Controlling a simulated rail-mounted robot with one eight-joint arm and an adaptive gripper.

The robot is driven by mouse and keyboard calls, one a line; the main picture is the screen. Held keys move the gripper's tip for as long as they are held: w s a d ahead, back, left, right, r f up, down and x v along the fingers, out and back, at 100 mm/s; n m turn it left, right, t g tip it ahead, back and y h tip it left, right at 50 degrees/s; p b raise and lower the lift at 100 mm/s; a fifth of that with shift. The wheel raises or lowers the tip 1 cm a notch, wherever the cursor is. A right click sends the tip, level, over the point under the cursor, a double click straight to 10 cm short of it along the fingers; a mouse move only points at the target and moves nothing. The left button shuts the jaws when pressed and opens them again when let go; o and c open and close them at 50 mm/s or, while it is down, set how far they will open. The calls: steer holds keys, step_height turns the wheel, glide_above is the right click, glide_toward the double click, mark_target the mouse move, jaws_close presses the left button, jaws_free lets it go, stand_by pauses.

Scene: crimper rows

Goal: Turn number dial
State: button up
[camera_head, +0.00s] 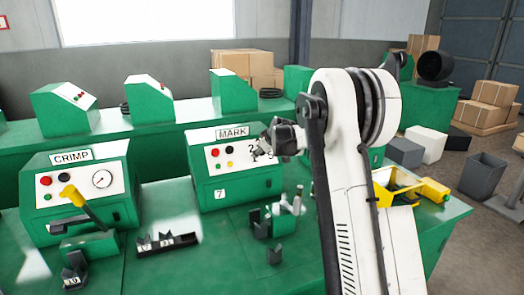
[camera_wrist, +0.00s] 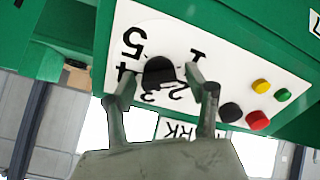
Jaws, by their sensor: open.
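The black number dial (camera_wrist: 158,72) sits on the white panel of the green MARK machine (camera_head: 207,190), with printed numbers around it. In the wrist view the panel appears upside down. My gripper (camera_wrist: 160,78) is open, one finger on each side of the dial. I cannot tell whether either finger touches it. In the head view my gripper (camera_head: 262,150) is at the right part of the MARK panel and largely hides the dial. Which number the dial points to is unclear.
Red, yellow, green and black buttons (camera_wrist: 259,120) are beside the dial. The green CRIMP machine (camera_head: 78,220) with a yellow lever stands to the left. A black holder (camera_head: 168,244) and small fixtures (camera_head: 274,254) are on the green table in front. A yellow tool (camera_head: 432,189) lies at right.

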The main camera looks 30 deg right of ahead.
steer(key=shift+c, duration=0.5)
steer(key=c, duration=1.1)
steer(key=shift+o, duration=0.2)
